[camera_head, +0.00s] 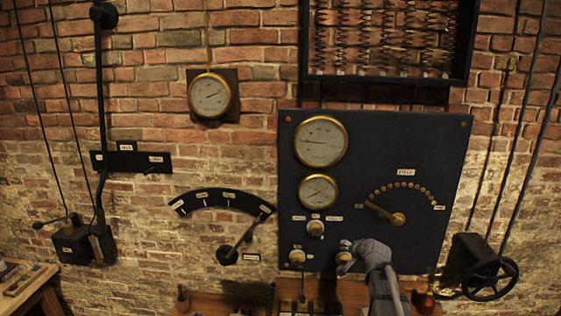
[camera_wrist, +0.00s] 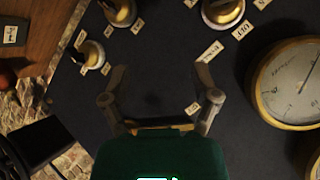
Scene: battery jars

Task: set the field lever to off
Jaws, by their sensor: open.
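A dark panel (camera_head: 355,150) on the brick wall carries small brass-based switches: one in the middle (camera_head: 315,229), one at lower left (camera_head: 297,257) and one at lower right, partly behind my gripper (camera_head: 345,260). I cannot read which label names the field lever. In the wrist view, three such switches (camera_wrist: 120,12) (camera_wrist: 222,11) (camera_wrist: 92,54) show near the top with small white labels. My gripper (camera_wrist: 160,74) is open there, over bare dark panel, with nothing between its fingers. A brass pointer arm (camera_head: 385,214) with an arc of studs sits on the panel's right side.
Brass gauges (camera_head: 320,141) (camera_head: 319,191) sit on the panel's left; one gauge (camera_wrist: 292,82) is close to my gripper's right in the wrist view. A handwheel (camera_head: 490,278) stands right of the panel. A wall lever (camera_head: 238,240) with a dark arc is at left.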

